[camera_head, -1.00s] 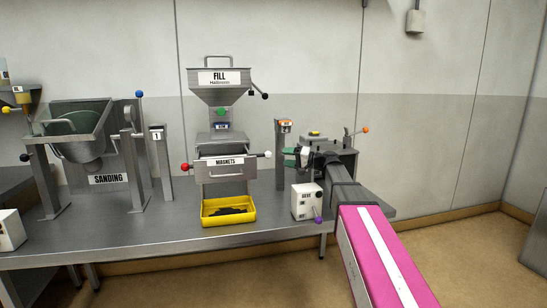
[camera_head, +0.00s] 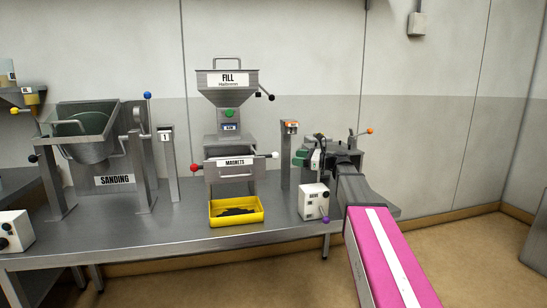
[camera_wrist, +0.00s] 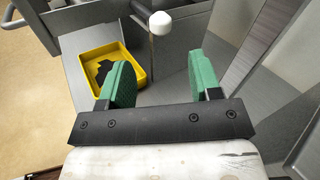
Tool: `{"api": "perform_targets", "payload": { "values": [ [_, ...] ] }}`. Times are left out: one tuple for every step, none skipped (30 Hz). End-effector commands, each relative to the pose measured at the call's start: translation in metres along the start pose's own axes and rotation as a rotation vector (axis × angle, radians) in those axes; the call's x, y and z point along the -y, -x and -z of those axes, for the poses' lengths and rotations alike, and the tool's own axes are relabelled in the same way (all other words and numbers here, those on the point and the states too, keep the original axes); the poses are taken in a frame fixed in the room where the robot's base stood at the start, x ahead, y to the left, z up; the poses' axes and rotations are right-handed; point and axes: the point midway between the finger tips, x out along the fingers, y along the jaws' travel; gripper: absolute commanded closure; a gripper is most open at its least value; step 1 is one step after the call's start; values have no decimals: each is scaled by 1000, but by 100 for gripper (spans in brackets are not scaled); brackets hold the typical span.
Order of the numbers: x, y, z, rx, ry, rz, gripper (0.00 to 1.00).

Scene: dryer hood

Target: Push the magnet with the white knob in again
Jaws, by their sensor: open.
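The magnet's white knob (camera_head: 275,155) sits on a short rod that sticks out from the right side of the MAGNETS unit (camera_head: 233,171). The rod's entry into the unit is not clear.
A red knob (camera_head: 194,168) sticks out on the unit's left. A yellow tray (camera_head: 236,219) with dark pieces stands below it. A grey post with an orange top (camera_head: 291,124) and a white box with a purple knob (camera_head: 313,200) are close to my gripper.

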Motion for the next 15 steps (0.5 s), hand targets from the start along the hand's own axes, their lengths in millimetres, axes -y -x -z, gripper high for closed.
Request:
{"api": "perform_targets", "payload": {
  "values": [
    [0,-1,0,0,-13,0,42],
    [0,-2,0,0,-18,0,42],
    [0,-4,0,0,-20,-1,42],
    [1,-7,0,0,-20,-1,42],
    [1,-10,0,0,-20,-1,42],
    [1,-15,0,0,-19,-1,42],
    [1,-19,0,0,-19,-2,42],
    [1,-24,0,0,-19,-2,42],
    [1,-32,0,0,-18,-2,42],
    [1,-37,0,0,-18,-2,42],
    [1,-42,0,0,-18,-2,42],
    [1,-50,0,0,-18,-3,42],
    [1,-56,0,0,-18,-3,42],
    [1,-61,0,0,-17,-2,42],
    [1,-68,0,0,-17,-2,42]
  ]
}}
